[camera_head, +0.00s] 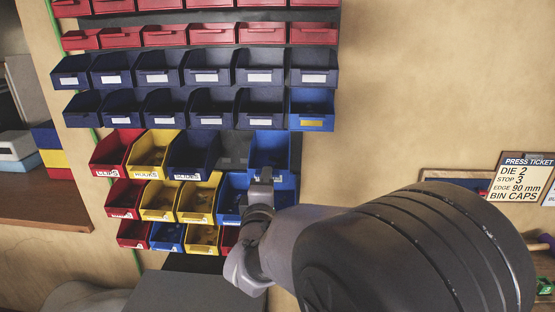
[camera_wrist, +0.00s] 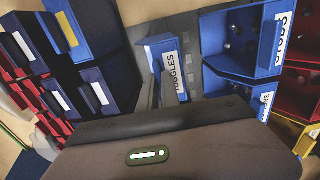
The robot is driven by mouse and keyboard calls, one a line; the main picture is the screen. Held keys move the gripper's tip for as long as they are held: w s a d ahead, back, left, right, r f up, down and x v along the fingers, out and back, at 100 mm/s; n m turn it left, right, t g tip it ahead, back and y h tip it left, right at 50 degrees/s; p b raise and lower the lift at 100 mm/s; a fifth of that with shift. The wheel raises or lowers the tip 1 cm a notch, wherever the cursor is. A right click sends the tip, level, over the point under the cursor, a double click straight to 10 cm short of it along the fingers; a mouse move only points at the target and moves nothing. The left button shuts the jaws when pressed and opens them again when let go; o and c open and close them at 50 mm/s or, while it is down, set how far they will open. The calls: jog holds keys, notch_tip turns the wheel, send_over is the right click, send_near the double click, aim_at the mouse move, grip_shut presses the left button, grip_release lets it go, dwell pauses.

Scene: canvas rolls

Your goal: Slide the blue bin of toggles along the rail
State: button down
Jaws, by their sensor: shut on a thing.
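The blue bin of toggles (camera_head: 270,147) hangs at the right end of its row on the wall rack in the head view. My gripper (camera_head: 264,178) is at its front lower edge and shut on it; the arm covers part of what lies below. In the wrist view the blue bin (camera_wrist: 156,56) shows its white TOGGLES label, tilted in the picture, just beyond my gripper's body.
A red bin (camera_head: 115,150) and a yellow bin (camera_head: 152,151) hang farther left in the row. Other bins fill rows above and below; a blue STUDS bin (camera_wrist: 238,38) is close in the wrist view. A press ticket sign (camera_head: 524,178) stands at the right.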

jog(key=a+p, duration=0.1)
jog(key=a, duration=0.8)
jog(key=shift+w+a+p, duration=0.15)
jog(key=shift+a+p, duration=0.15)
dwell(0.4)
jog(key=c, duration=1.5)
grip_release()
